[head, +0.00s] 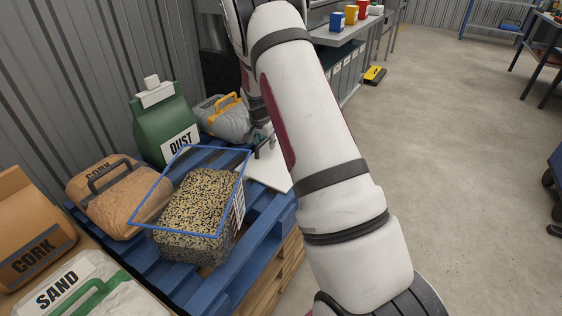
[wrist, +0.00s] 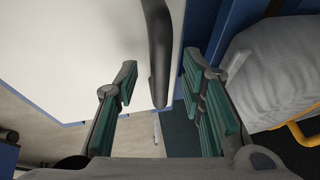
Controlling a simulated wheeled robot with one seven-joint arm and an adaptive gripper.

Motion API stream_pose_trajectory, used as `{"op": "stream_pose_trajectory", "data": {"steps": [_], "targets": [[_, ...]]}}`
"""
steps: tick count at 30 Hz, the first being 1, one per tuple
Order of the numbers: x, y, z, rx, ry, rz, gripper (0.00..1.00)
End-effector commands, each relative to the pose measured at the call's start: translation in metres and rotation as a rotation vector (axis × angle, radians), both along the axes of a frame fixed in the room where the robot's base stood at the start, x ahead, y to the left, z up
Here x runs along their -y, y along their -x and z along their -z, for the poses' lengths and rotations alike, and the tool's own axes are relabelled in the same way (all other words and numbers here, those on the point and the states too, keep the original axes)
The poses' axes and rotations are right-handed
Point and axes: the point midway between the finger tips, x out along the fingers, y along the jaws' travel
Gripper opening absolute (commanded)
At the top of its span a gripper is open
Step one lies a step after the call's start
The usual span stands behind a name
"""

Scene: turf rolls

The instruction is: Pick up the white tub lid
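The white tub lid (head: 268,174) lies flat on the blue pallet, partly hidden behind my arm in the head view. In the wrist view the white lid (wrist: 70,55) fills the upper left, with a dark handle (wrist: 158,50) near its right edge. My gripper (wrist: 160,75) is open, with one green-padded finger on each side of the handle and visible gaps on both sides. In the head view my gripper (head: 263,145) is small, just at the lid's far end, and partly hidden by my arm.
A speckled block (head: 200,205) framed in blue stands just left of the lid. The grey bag with a yellow handle (head: 222,115) is behind it, and close to the right finger in the wrist view (wrist: 275,75). A green DUST bag (head: 165,125) stands further left. Open floor lies right.

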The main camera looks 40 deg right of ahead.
Motion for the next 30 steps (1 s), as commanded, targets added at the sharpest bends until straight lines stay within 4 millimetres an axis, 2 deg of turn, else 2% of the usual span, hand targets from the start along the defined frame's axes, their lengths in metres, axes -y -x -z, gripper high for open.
{"op": "stream_pose_trajectory", "data": {"steps": [2, 8, 12, 13, 24, 26, 30], "targets": [[0.002, -0.002, 0.005, 0.001, 0.001, 0.000, 0.36], [0.002, -0.002, 0.004, 0.001, 0.001, 0.000, 0.36], [0.002, -0.002, 0.004, 0.001, 0.001, 0.000, 0.05], [0.002, -0.002, 0.004, 0.001, 0.001, 0.000, 0.00], [0.002, -0.002, 0.002, 0.001, 0.001, 0.000, 0.00], [0.002, -0.002, -0.003, 0.002, 0.001, 0.000, 0.00], [0.002, -0.003, -0.026, 0.003, 0.001, -0.001, 0.00]]}}
